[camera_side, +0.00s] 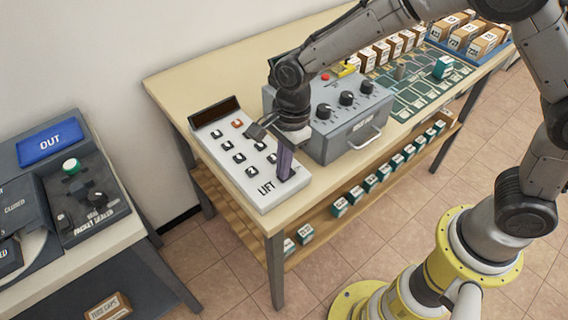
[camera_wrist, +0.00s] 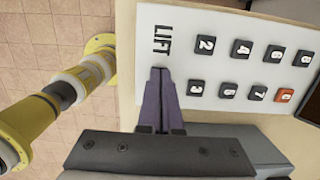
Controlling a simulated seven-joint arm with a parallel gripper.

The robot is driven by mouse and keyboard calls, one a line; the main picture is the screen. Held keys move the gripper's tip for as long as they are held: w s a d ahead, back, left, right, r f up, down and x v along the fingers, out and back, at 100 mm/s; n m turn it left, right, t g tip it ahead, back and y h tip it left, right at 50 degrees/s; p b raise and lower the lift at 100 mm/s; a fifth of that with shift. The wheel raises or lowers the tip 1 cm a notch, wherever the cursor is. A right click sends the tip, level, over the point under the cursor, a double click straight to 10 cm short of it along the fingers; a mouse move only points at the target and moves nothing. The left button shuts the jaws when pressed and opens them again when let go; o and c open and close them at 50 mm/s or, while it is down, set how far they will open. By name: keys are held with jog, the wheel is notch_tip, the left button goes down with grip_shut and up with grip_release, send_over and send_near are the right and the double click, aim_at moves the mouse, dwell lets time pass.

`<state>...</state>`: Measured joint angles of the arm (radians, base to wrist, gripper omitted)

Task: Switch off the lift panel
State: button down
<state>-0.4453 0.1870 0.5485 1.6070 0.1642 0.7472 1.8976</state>
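The lift panel (camera_side: 210,143) is a white slab marked LIFT on the near left end of the bench, with a dark display (camera_side: 214,111) at its far end. It has two rows of black numbered buttons and one orange-red button (camera_side: 237,124) near the display. The panel (camera_wrist: 185,22) and orange button (camera_wrist: 284,95) also show in the wrist view. My gripper (camera_side: 286,174) points down over the panel's LIFT end, away from the orange button. Its purple fingers (camera_wrist: 160,72) are together with nothing between them. I cannot tell whether the tips touch the panel.
A grey control box (camera_side: 345,125) with knobs and a handle stands right of the panel, close to my gripper. Behind it are a green board (camera_side: 415,92) and several labelled boxes (camera_side: 387,52). A separate desk (camera_side: 110,235) with a blue OUT tray (camera_side: 50,142) stands at the left.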

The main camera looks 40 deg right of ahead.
aim_at(295, 171)
jog(key=shift+s+d, duration=0.15)
jog(key=shift+d, duration=0.7)
jog(key=shift+r, duration=0.1)
jog(key=shift+r, duration=0.3)
notch_tip(295, 171, up, 13)
jog(key=d, duration=0.1)
jog(key=shift+d, duration=0.35)
jog(key=shift+a, duration=0.1)
jog(key=shift+a+r, duration=0.2)
jog(key=shift+a, duration=0.45)
